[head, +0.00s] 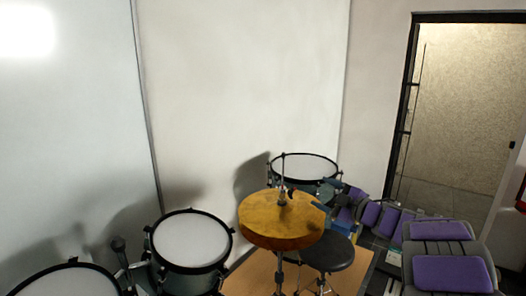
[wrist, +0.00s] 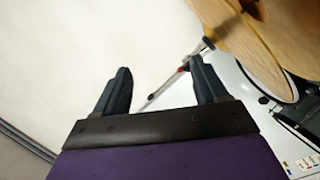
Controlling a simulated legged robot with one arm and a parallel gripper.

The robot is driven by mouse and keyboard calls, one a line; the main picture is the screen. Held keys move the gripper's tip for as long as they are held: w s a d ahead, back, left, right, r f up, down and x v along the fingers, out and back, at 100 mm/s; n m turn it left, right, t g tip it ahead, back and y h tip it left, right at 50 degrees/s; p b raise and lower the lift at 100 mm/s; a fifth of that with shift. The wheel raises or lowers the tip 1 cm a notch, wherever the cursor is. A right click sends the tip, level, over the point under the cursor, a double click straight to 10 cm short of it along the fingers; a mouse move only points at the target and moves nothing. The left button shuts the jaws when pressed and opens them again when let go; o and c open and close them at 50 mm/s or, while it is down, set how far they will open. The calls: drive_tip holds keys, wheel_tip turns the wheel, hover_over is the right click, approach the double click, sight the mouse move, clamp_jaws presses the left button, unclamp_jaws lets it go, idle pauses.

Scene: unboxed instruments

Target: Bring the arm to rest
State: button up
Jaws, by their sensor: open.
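My arm, with purple panels, stretches from the lower right toward the middle in the head view. My gripper (head: 327,194) is at its far end, close to the right edge of the golden cymbals (head: 270,222) and in front of the rear drum (head: 304,166). I cannot tell if it touches either. In the wrist view my gripper (wrist: 160,68) has its two dark fingers spread wide with nothing held between them. A thin metal rod (wrist: 172,80) shows beyond the gap. The cymbals (wrist: 230,25) fill the upper right there.
A drum (head: 190,242) stands left of the cymbals, and another (head: 70,282) sits at the lower left by a microphone (head: 118,245). A dark round stool (head: 332,252) is below the arm. Pale walls (head: 240,90) close the back; a doorway (head: 465,110) opens at right.

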drive_tip(key=s+d+m+t+h+b, duration=0.2)
drive_tip(key=d+m+t+h+b, duration=0.15)
drive_tip(key=d+m+h, duration=0.6)
drive_tip(key=s+d+f+m+g+h+b, duration=0.25)
drive_tip(key=s+f+m+g+h, duration=0.45)
drive_tip(key=s, duration=0.5)
drive_tip(key=s+a+f+g+y+b, duration=0.1)
drive_tip(key=s+a+f+g, duration=0.3)
drive_tip(key=s, duration=0.9)
drive_tip(key=s+a+f+m+g+y+b, duration=0.1)
drive_tip(key=s+a+f+g+y+b, duration=0.1)
drive_tip(key=s+a+f, duration=0.5)
drive_tip(key=s+a+f+m+g+y+b, duration=0.1)
drive_tip(key=s+a+f+g, duration=0.4)
drive_tip(key=s, duration=1.4)
wheel_tip(320, 180, down, 5)
drive_tip(key=y+b, duration=0.1)
drive_tip(key=b, duration=0.1)
drive_tip(key=shift+s+a+r+g+b, duration=0.15)
drive_tip(key=shift+s+a+g+b, duration=0.15)
drive_tip(key=shift+s+a+g, duration=0.1)
drive_tip(key=shift+c, duration=0.3)
